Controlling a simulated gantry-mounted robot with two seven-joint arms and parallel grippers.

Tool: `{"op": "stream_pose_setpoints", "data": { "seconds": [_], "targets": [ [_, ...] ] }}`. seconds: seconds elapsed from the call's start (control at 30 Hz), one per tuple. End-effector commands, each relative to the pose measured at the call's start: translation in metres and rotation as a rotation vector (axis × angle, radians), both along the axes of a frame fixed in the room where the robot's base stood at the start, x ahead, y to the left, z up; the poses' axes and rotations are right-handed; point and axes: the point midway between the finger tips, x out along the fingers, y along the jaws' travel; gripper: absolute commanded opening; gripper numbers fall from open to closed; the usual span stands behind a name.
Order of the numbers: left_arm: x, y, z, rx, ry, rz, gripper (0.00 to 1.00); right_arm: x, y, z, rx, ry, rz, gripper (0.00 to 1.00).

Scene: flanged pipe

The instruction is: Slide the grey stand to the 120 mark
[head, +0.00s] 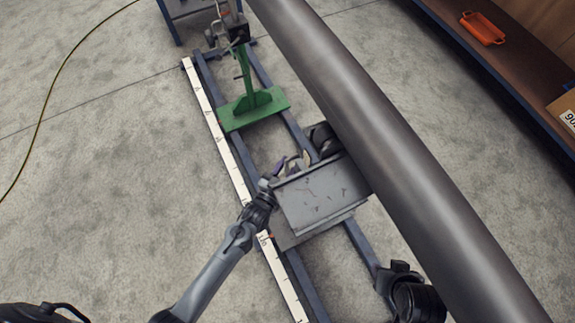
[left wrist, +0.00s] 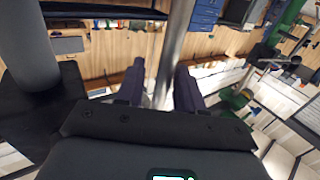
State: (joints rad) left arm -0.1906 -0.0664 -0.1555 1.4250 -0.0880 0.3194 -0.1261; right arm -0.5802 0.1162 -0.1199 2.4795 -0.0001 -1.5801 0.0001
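The grey stand (head: 318,194) is a box-like metal carriage sitting across two rails under the large pipe (head: 365,110). My right gripper is not clearly seen.
A green stand (head: 252,107) stands farther along the same rails (head: 264,75). A shelf (head: 520,75) with an orange tray (head: 482,28) and a cardboard box (head: 564,112) is at the right. A yellow cable (head: 55,85) lies on the floor at left.

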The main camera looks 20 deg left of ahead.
Motion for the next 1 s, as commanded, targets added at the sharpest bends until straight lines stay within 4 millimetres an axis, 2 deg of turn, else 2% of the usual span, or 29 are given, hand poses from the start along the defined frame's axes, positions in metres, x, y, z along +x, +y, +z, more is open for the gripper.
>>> {"op": "stream_pose_setpoints", "data": {
  "seconds": [0.23,0.7,1.0],
  "targets": [
    [-0.012,0.004,0.001,0.002,0.003,0.001,0.37,0.0,-0.002,0.007,-0.007,0.0,0.004,0.43],
    [-0.086,0.019,0.001,0.0,0.002,0.0,0.37,0.0,-0.001,0.034,-0.007,-0.001,0.005,0.43],
    [-0.105,0.023,0.0,0.0,0.0,-0.001,0.37,0.0,0.0,0.039,-0.001,-0.001,0.001,0.43]
  ]
}}
